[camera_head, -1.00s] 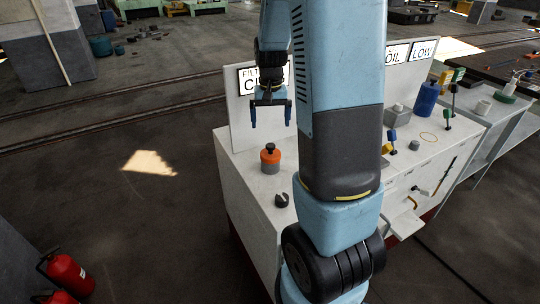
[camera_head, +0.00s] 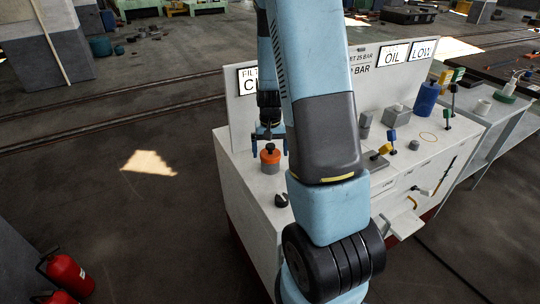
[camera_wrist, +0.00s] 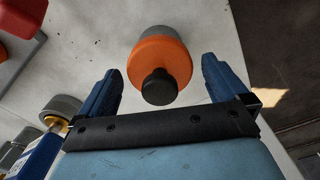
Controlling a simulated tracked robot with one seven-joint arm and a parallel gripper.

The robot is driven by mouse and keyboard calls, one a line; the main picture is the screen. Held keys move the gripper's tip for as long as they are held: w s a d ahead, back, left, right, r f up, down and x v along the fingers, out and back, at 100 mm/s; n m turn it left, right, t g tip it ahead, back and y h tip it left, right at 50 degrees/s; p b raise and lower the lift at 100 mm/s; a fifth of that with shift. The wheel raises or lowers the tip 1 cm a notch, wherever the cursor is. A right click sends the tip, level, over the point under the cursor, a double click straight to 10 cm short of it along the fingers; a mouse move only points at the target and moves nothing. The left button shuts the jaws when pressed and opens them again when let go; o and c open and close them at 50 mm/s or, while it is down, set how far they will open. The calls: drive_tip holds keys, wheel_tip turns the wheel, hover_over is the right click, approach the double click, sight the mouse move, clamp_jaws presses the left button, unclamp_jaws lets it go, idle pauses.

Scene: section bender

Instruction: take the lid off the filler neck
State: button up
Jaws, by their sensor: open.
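The filler neck is a short grey cylinder (camera_wrist: 163,33) on the white cabinet top. Its orange lid (camera_head: 270,156) with a black knob sits on it. The orange lid (camera_wrist: 165,55) and the black knob (camera_wrist: 159,88) also show in the wrist view. My gripper (camera_head: 269,144) is right at the lid in the head view, partly hidden by my arm. In the wrist view my gripper (camera_wrist: 160,75) has its two blue fingers spread, one on each side of the lid and knob, with gaps on both sides. It holds nothing.
A small dark knob (camera_head: 282,200) stands on the cabinet top in front of the neck. An upright sign panel (camera_head: 240,110) rises behind it. Blue, yellow and grey fittings (camera_head: 392,135) stand to the right. Red fire extinguishers (camera_head: 68,274) stand on the floor at lower left.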

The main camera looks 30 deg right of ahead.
drive_tip(key=shift+f, duration=0.35)
drive_tip(key=c, duration=1)
drive_tip(key=shift+r, duration=0.1)
